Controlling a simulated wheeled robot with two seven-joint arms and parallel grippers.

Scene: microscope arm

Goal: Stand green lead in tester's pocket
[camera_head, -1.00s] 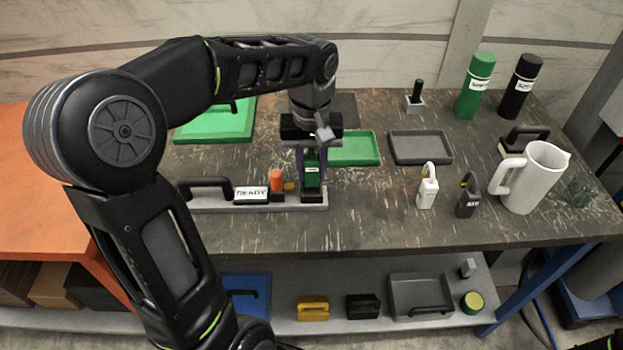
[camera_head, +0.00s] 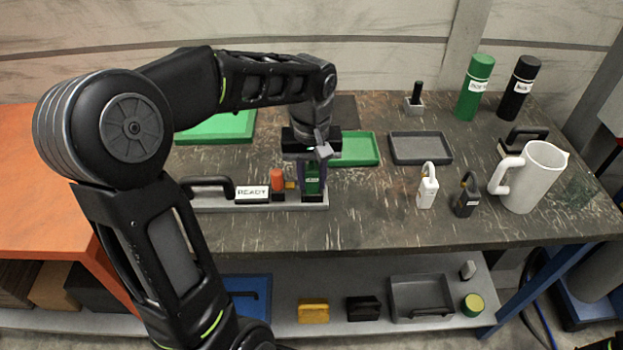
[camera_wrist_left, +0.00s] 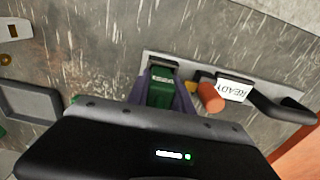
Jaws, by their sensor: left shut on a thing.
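The tester is a long grey base (camera_head: 235,206) near the table's front edge, with a black handle, a white READY sign (camera_head: 252,193) and an orange lead (camera_head: 278,181) standing on it. My left gripper (camera_head: 313,184) is shut on the green lead (camera_head: 312,180), held upright at the right end of the base. The lead also shows between the purple fingers in the wrist view (camera_wrist_left: 160,92). The tester's dark pocket (camera_wrist_left: 161,63) is right by the lead's end, partly hidden. I cannot tell how deep the lead sits in it.
A green tray (camera_head: 358,147) and a grey tray (camera_head: 420,147) lie behind. A white padlock-shaped tag (camera_head: 427,192), a dark one (camera_head: 466,199) and a white jug (camera_head: 532,178) stand to the right. The table between the tester and these tags is clear.

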